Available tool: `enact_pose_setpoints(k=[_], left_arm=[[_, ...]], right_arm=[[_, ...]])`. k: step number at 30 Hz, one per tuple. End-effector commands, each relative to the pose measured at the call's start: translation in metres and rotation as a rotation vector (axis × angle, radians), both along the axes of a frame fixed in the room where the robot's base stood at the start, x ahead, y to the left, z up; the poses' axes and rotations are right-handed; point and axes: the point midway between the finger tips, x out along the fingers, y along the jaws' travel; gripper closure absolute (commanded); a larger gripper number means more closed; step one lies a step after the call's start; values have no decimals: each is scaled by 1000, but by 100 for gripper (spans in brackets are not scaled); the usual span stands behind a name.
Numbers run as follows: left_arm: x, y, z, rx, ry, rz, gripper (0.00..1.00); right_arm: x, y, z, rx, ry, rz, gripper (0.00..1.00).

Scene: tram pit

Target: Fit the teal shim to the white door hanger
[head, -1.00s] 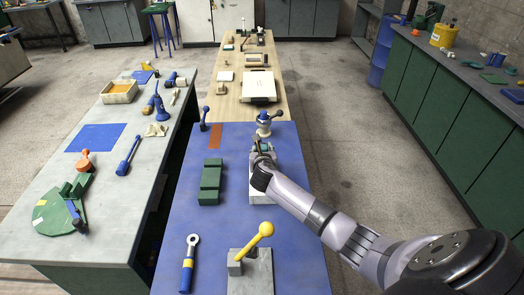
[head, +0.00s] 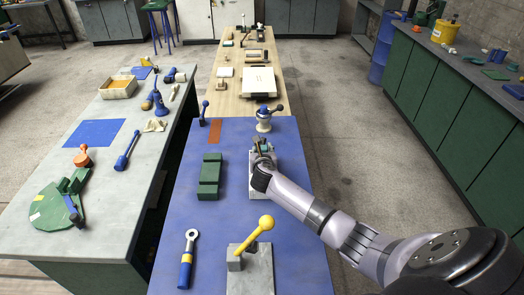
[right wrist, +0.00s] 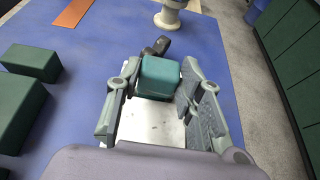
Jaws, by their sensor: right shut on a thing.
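The teal shim (right wrist: 160,80) is a small block between the fingers of my right gripper (right wrist: 160,70) in the right wrist view. The gripper is shut on it. In the head view, my right gripper (head: 264,156) hides most of the shim. Below the shim is a flat, pale grey-white piece (right wrist: 150,125) on the blue table top, which looks like the white door hanger; it also shows in the head view (head: 257,188). I cannot tell whether the shim touches it. A dark rounded part lies just beyond the shim. My left gripper is not in view.
A green stepped block (head: 209,177) lies left of the pale piece. A yellow-knobbed lever fixture (head: 250,262) and a blue ring-ended tool (head: 188,260) are nearer me. A white-based clamp (head: 264,122) stands just beyond my gripper. The blue table's right side is clear.

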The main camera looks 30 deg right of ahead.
Motion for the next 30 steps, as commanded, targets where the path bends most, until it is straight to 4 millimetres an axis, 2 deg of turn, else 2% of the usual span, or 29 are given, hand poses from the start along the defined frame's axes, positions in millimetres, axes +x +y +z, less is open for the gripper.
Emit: enact_pose_setpoints(k=[16, 17, 26, 30], left_arm=[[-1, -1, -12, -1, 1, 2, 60], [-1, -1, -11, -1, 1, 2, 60], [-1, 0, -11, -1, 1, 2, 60], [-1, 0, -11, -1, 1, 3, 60]], right_arm=[[0, 0, -17, 0, -1, 1, 95], [0, 0, -15, 0, -1, 2, 64], [0, 0, -16, 0, -1, 1, 44], [0, 0, -16, 0, 0, 1, 42]])
